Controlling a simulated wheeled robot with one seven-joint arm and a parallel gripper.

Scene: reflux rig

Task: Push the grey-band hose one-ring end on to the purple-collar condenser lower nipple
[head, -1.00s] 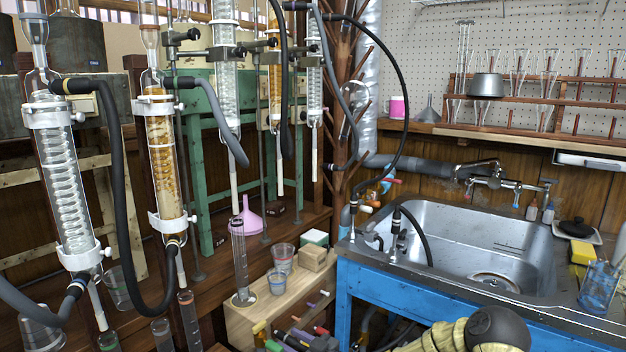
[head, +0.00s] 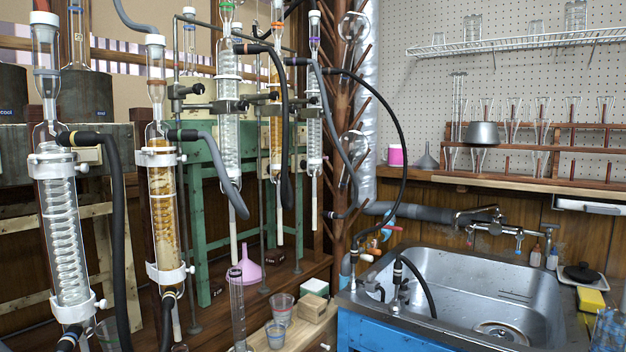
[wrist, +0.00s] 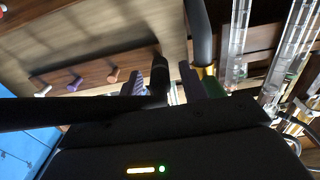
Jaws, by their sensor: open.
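The purple-collar condenser (head: 314,110) stands upright at the back, in the middle of the head view, with its purple collar at the top. Its lower nipple is too small to make out. A grey hose (head: 343,150) curves down beside it to a dark end (head: 328,214) below the condenser's jacket. I cannot make out a grey band or ring count on any hose. A dark hose-like piece (wrist: 160,72) shows between the jaws; no grip is visible.
Other glass condensers with hoses stand at left, including an amber one (head: 162,205). A black hose (head: 400,120) arcs toward the sink (head: 460,275). A measuring cylinder (head: 237,310) and a pink funnel (head: 248,272) stand in front. In the wrist view, pegs (wrist: 75,85) stick out.

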